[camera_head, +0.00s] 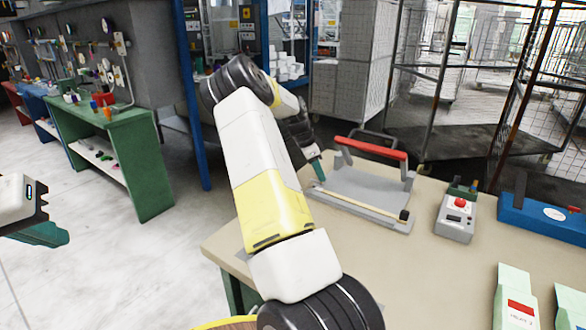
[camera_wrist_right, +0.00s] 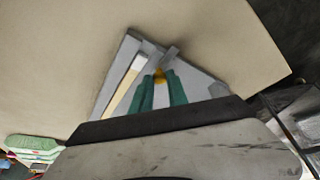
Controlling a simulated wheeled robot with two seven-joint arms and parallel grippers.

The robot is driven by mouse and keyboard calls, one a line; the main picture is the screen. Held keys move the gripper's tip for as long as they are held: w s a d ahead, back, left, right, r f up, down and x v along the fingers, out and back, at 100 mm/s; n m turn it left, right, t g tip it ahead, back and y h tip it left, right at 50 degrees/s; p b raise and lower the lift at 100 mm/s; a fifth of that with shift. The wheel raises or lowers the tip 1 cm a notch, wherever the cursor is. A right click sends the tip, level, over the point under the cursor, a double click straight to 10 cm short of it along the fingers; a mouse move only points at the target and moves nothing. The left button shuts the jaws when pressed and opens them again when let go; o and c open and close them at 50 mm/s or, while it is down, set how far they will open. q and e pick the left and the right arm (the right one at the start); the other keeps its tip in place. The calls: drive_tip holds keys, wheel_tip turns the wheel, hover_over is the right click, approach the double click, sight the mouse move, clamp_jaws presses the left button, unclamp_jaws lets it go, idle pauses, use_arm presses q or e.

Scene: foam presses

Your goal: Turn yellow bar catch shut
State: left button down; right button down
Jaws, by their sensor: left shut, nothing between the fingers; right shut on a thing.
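The foam press is a grey flat frame (camera_head: 350,187) with a red handle (camera_head: 371,148) on a raised grey bar. It sits on the beige table, and a pale yellow strip (camera_head: 355,202) runs along its near edge. My right gripper (camera_head: 317,170) is at the press's left side. In the right wrist view its green fingers (camera_wrist_right: 161,88) are shut on a small yellow piece, the yellow catch (camera_wrist_right: 159,75), beside a grey bar (camera_wrist_right: 170,55). The catch is mostly hidden by the fingers. My left gripper (camera_head: 42,234) is shut and empty at the far left, away from the table.
A grey control box (camera_head: 456,218) with a red button stands right of the press. A blue device (camera_head: 540,216) is further right. Pale green cartons (camera_head: 515,300) stand at the front right. Wire cages (camera_head: 440,60) are behind the table. The table is clear before the press.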

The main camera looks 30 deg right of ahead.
drive_tip(key=n, duration=0.2)
drive_tip(key=n+t, duration=0.1)
drive_tip(key=shift+s+n, duration=0.2)
drive_tip(key=shift+n, duration=0.2)
drive_tip(key=n+t, duration=0.1)
drive_tip(key=n, duration=0.1)
drive_tip(key=n+t, duration=0.1)
drive_tip(key=n, duration=0.1)
drive_tip(key=shift+s+d+r, duration=0.1)
drive_tip(key=shift+s, duration=0.1)
drive_tip(key=n+t, duration=0.1)
drive_tip(key=n, duration=0.1)
drive_tip(key=n+y, duration=0.1)
drive_tip(key=n, duration=0.2)
drive_tip(key=shift+s+d+n+t, duration=0.2)
drive_tip(key=shift+n+t, duration=0.1)
drive_tip(key=shift+t, duration=0.1)
drive_tip(key=shift+n+t+y, duration=0.3)
drive_tip(key=shift+n+y, duration=0.3)
drive_tip(key=shift+n, duration=0.8)
drive_tip(key=c, duration=1.3)
unclamp_jaws()
